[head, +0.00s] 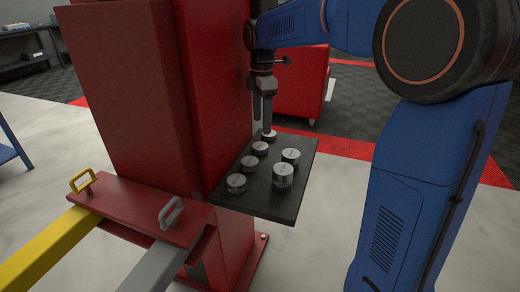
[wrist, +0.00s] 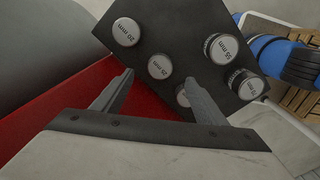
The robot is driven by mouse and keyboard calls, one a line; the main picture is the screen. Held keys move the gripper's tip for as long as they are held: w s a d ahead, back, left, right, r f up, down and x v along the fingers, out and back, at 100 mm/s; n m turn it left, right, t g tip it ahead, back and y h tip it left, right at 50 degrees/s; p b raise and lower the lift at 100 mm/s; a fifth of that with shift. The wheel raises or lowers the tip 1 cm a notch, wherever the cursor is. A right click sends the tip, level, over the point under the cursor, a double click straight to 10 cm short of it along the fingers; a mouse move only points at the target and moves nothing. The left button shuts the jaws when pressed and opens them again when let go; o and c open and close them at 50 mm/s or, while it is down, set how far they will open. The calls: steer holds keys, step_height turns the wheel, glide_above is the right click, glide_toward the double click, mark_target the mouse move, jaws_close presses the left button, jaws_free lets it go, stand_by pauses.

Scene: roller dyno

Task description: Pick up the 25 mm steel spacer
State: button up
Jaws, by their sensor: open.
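The steel spacer whose small lettering seems to read 25 mm (wrist: 160,66) is a short round piece with a pale top. In the wrist view it lies beyond and between my fingertips, on a dark plate (wrist: 185,22). My gripper (wrist: 160,77) is open and empty, its two fingers pointing toward the plate. In the head view my gripper (head: 265,122) hangs over the back end of the plate (head: 303,142), close above the spacers. I cannot tell for certain which spacer there is the 25 mm one.
Several other spacers share the plate: one at the upper left (wrist: 126,32), one partly behind my finger (wrist: 183,95), one marked 35 mm (wrist: 221,47) and a taller one (wrist: 246,84). A red column (head: 215,90) stands directly left of the plate. A red cabinet (head: 302,85) stands behind.

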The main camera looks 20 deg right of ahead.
mark_target(262, 145)
steer(key=shift+f, duration=4.75)
steer(key=c, duration=1.3)
